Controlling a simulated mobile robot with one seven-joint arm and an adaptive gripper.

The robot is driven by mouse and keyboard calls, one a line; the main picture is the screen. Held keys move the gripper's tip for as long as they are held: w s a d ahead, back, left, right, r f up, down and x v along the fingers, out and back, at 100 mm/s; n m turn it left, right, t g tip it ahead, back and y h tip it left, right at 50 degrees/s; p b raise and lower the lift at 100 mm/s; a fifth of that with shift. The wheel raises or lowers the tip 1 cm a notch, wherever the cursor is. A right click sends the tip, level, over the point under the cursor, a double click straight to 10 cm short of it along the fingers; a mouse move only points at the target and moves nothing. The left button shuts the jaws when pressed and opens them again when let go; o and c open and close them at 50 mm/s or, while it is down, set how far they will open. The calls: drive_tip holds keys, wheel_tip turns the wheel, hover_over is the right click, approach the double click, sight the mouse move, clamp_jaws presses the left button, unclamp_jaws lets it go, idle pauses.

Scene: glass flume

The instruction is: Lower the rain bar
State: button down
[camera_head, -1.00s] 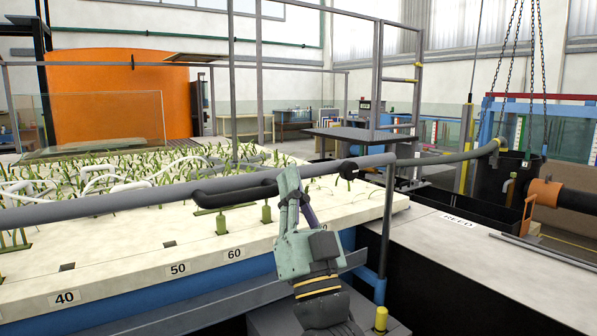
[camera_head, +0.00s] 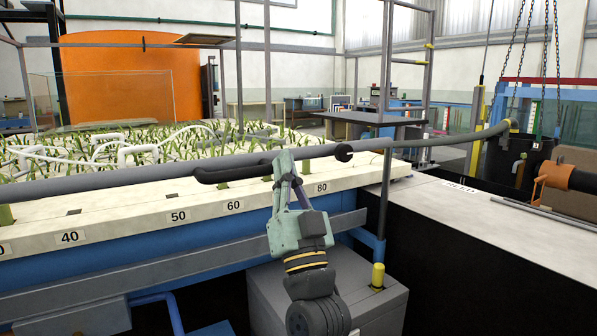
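The handle is low, just over the bed's front deck, overlapping short green posts (camera_head: 223,185).
The pale deck (camera_head: 130,218) carries number plates such as 60 (camera_head: 233,206) and 80 (camera_head: 321,188). A grey box (camera_head: 375,300) is beneath my arm.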

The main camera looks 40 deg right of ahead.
wheel_tip(320, 180, down, 20)
drive_tip(key=b, duration=1.7)
drive_tip(key=shift+w+y, duration=0.3)
drive_tip(key=shift+w, duration=0.05)
drive_tip(key=shift+r, duration=0.25)
